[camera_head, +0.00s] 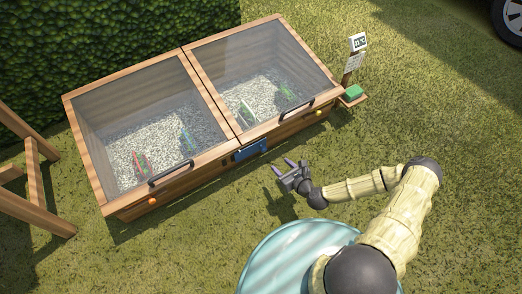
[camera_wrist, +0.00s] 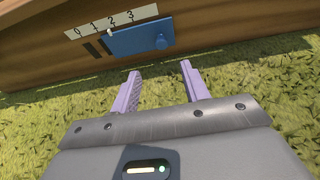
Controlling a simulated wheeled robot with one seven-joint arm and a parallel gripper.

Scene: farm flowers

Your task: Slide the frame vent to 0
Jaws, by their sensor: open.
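The wooden cold frame (camera_head: 178,184) stands on the grass with two closed glass lids. A white pointer on the plate stands near the 2. Dark slots (camera_wrist: 95,48) show left of the plate. My gripper (camera_head: 282,165) is open and empty in front of the vent, apart from it; its lilac fingers show in the wrist view (camera_wrist: 160,82).
Black lid handles (camera_head: 171,174) and orange and yellow knobs (camera_head: 153,201) sit along the frame's front. A sign post (camera_head: 356,50) and a small shelf with a green block (camera_head: 353,91) stand at the right. A wooden stand (camera_head: 36,180) is at the left. Grass in front is clear.

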